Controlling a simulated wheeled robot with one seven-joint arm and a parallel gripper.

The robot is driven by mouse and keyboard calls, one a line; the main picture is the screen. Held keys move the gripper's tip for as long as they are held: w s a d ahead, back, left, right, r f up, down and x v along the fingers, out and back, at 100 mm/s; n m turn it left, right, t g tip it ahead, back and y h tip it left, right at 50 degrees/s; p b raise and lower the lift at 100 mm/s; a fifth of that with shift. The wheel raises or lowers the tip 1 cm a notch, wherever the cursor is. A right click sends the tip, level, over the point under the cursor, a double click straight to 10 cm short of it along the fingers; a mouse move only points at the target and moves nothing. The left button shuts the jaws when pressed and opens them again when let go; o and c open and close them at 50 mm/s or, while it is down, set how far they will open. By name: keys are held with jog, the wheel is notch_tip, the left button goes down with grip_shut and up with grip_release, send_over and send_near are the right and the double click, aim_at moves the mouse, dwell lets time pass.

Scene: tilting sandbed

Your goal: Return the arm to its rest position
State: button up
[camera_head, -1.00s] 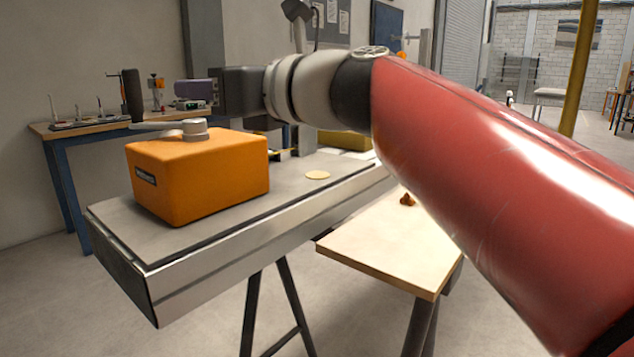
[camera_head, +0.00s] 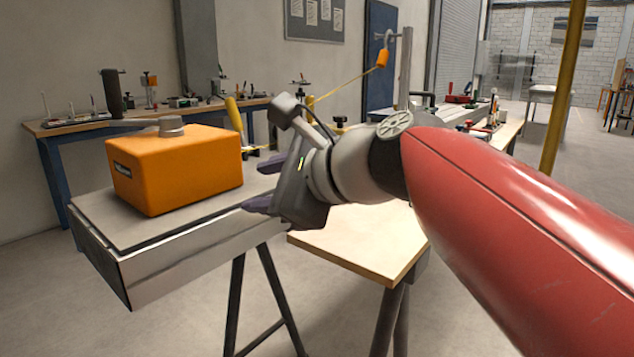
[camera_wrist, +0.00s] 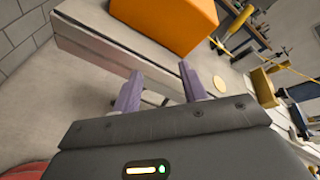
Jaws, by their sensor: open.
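My gripper (camera_head: 262,188) is on the end of my red arm, beside the front edge of the grey sandbed bench (camera_head: 175,258) in the head view. Its purple fingers point left and are apart, with nothing between them. In the wrist view my gripper (camera_wrist: 157,85) shows two spread purple fingers over the bench's edge and the floor. The orange box (camera_head: 180,175) with a grey crank on top stands on the bench, left of my gripper. The orange box also shows at the top of the wrist view (camera_wrist: 175,18), apart from the fingers.
A wooden-topped table (camera_head: 365,240) stands below and right of my gripper. A tool bench (camera_head: 60,128) is against the back wall. A yellow post (camera_head: 565,85) rises at the right. Open floor lies in front of the bench.

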jog(key=s+d+f+n+g+h, duration=0.1)
jog(key=s+d+f+n+h, duration=0.2)
jog(key=d+f, duration=0.4)
jog(key=s+d+f+n+g+h, duration=0.1)
jog(key=s+d+f+n+h, duration=0.3)
jog(key=f, duration=0.6)
jog(key=s+d+f+n+g+h, duration=0.1)
jog(key=s+d+f+n+h, duration=0.2)
jog(key=s+d+f+n, duration=0.3)
jog(key=d+f+n, duration=0.3)
jog(key=d+n, duration=0.1)
jog(key=d, duration=0.1)
jog(key=shift+s+f+h+p, duration=0.15)
jog(key=shift+f+h+p, duration=0.2)
jog(key=shift+h, duration=0.05)
